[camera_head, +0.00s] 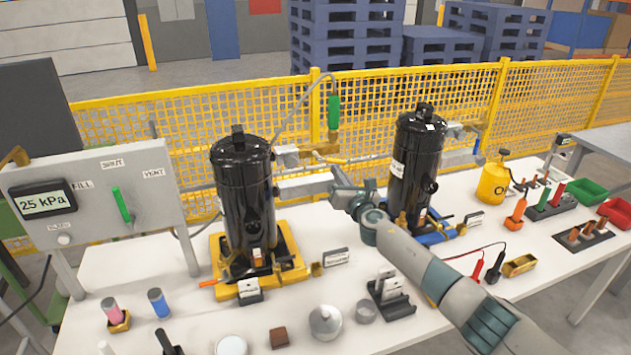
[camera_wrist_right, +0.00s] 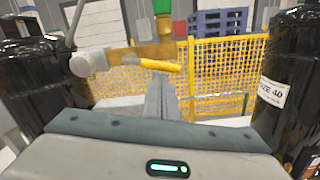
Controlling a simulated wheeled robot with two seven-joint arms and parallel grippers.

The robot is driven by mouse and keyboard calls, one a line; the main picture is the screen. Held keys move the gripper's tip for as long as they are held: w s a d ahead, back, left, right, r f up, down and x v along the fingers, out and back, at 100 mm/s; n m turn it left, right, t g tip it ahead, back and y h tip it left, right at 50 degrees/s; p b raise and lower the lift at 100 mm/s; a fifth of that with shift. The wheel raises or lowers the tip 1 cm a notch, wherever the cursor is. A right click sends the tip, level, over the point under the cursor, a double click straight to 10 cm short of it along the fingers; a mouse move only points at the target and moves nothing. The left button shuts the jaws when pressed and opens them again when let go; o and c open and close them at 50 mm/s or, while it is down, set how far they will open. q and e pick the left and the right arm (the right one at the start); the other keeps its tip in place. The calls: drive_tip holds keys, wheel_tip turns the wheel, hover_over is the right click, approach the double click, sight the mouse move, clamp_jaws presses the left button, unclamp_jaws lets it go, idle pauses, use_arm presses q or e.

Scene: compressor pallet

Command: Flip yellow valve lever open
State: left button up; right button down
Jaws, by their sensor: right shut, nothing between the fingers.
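The yellow valve lever (camera_wrist_right: 150,65) lies roughly level along the brass valve body (camera_wrist_right: 150,51) in the right wrist view. In the head view the lever (camera_head: 337,160) is a thin yellow bar between the two black compressors, above the table. My right gripper (camera_head: 338,174) reaches in from the lower right, its fingers closed and empty. In the right wrist view its fingertips (camera_wrist_right: 160,84) are just below the lever; I cannot tell whether they touch it. My left gripper is not in view.
Black compressors, left (camera_head: 243,190) and right (camera_head: 415,165), flank the valve. A green-handled part (camera_head: 333,112) stands above it. A yellow mesh fence (camera_head: 400,110) runs behind. The gauge panel (camera_head: 95,190) reads 25 kPa. Small parts cover the white table (camera_head: 335,275).

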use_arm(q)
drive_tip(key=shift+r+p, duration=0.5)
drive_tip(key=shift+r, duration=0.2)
use_arm(e)
drive_tip(key=shift+w+d+r+n, duration=0.1)
drive_tip(key=shift+d+r+n, duration=0.1)
drive_tip(key=shift+r+n, duration=0.3)
drive_tip(key=shift+w+d+r+n, duration=0.1)
drive_tip(key=shift+d+r+n, duration=0.15)
drive_tip(key=shift+n, duration=0.35)
drive_tip(key=shift+r, duration=0.15)
